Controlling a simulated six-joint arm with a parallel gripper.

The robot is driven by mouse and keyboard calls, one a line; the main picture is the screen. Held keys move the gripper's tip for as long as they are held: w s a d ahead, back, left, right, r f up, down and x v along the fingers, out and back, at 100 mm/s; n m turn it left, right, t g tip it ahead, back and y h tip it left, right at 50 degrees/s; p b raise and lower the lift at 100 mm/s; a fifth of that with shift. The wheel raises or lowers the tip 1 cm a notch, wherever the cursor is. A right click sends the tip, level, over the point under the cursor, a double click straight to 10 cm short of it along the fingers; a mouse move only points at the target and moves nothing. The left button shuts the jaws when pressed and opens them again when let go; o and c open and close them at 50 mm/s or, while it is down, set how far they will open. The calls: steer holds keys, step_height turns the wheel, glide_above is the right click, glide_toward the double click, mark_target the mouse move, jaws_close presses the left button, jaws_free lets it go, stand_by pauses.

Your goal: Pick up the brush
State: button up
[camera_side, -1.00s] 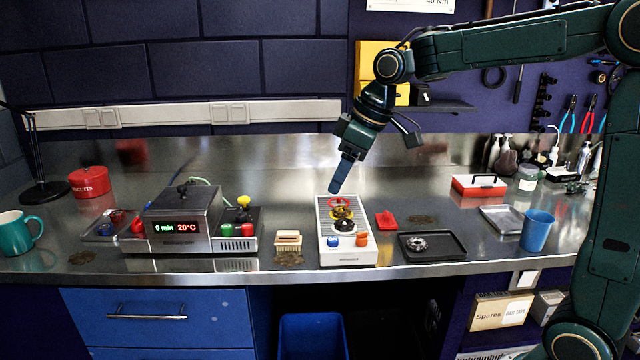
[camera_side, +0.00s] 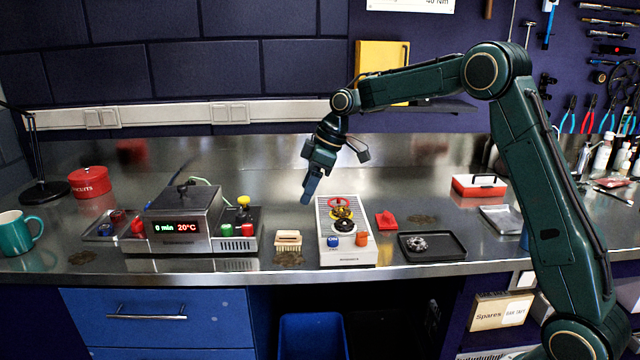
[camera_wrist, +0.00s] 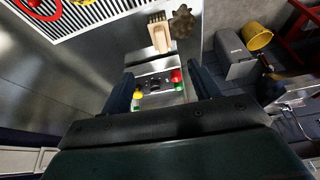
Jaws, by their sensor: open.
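In the wrist view the brush (camera_wrist: 159,33) is near the top middle, beyond the fingertips. My gripper (camera_side: 309,191) is in the air above and behind the brush, pointing down, clear of the bench. In the wrist view my gripper's two fingers (camera_wrist: 164,88) stand apart with nothing held between them.
A heater unit (camera_side: 180,229) with a display and colored knobs stands left of the brush. The ribbed box (camera_side: 347,257) with rings and buttons stands right. A red object (camera_side: 386,220) and a black tray (camera_side: 432,254) lie farther right. A dark stain (camera_side: 289,259) marks the bench before the brush.

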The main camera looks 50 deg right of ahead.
mark_target(288, 232)
steer(key=shift+x, duration=4.25)
steer(key=shift+f, duration=0.15)
steer(key=shift+x, duration=2.5)
steer(key=shift+s+a, duration=0.1)
steer(key=shift+a, duration=0.05)
steer(key=shift+c, duration=0.2)
steer(key=c, duration=1)
